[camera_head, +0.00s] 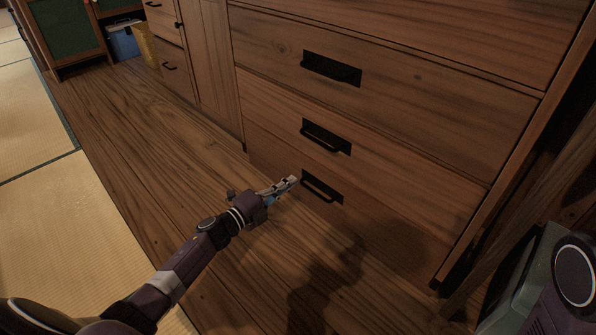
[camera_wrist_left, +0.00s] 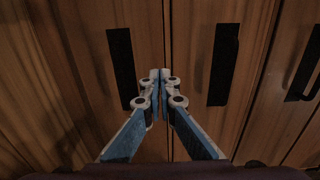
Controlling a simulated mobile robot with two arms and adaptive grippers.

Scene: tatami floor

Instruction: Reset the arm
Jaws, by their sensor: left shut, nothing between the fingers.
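My left arm (camera_head: 190,262) reaches in from the lower left in the head view. My left gripper (camera_head: 293,180) is shut and empty, low in front of the wooden drawer cabinet (camera_head: 420,75). Its tips are just left of the bottom drawer's black handle (camera_head: 322,187) in the picture. In the left wrist view the fingertips (camera_wrist_left: 160,75) are together, with the drawer fronts behind them. I cannot tell whether the tips touch the cabinet. All the drawers in view look closed. My right gripper is not in view.
Two more black handles (camera_head: 331,69) sit on the drawers above. A blue container (camera_head: 123,42) and a yellow item (camera_head: 146,45) stand at the far left. Wooden floor (camera_head: 150,150) and tatami (camera_head: 60,230) are clear left of the arm. A green and dark object (camera_head: 525,280) is at lower right.

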